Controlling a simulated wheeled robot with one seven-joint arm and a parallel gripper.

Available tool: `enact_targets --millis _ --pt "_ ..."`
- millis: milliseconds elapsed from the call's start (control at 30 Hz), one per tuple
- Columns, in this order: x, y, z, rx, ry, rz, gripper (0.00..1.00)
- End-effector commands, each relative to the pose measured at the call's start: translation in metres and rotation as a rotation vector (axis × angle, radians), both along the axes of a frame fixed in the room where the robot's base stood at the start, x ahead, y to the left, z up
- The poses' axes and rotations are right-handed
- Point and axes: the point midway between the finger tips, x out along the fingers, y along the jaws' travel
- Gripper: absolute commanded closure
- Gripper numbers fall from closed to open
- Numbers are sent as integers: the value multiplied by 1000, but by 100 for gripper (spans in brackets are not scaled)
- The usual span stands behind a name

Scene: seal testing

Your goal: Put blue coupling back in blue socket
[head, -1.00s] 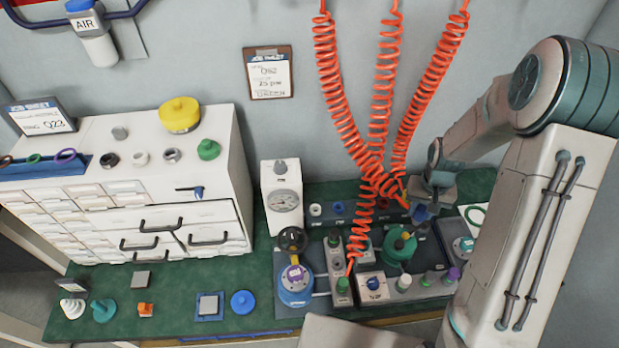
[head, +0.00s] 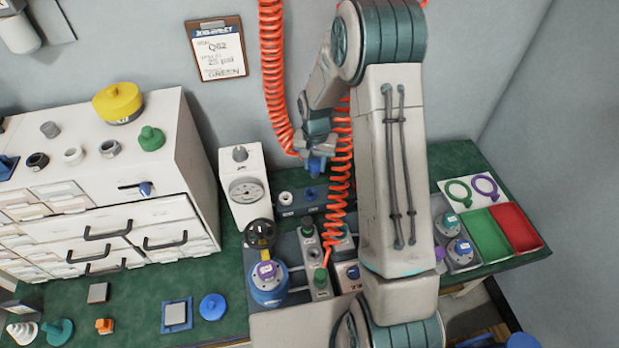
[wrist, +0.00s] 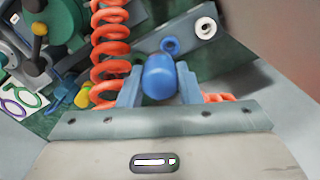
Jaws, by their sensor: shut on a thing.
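My gripper (head: 317,165) is shut on the blue coupling (head: 316,163). The coupling shows in the wrist view as a rounded blue plug (wrist: 158,76) between the two fingers. An orange coiled hose (head: 272,70) runs down to the gripper; its join with the coupling is hidden. The blue socket (head: 311,193) is a blue ring on a dark grey block, just below the gripper in the head view. In the wrist view the blue socket (wrist: 170,45) lies just beyond the coupling, apart from it. A white socket (head: 285,198) sits beside it on the block.
Another orange coil (head: 339,170) hangs close to the gripper's right. A white gauge box (head: 243,188) stands left of the sockets. A blue valve unit (head: 268,285) stands in front. Green (head: 488,236) and red (head: 516,228) trays lie at the right.

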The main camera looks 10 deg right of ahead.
Motion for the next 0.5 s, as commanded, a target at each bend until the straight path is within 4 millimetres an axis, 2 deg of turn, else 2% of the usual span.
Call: enact_targets --millis 33,200,333,500 --pt "8 1 -25 0 -2 -52 93" --pt "29 1 -54 0 -3 -227 93" --pt "39 0 -66 0 -3 -318 93" --pt "44 -1 -71 0 -2 -372 93"
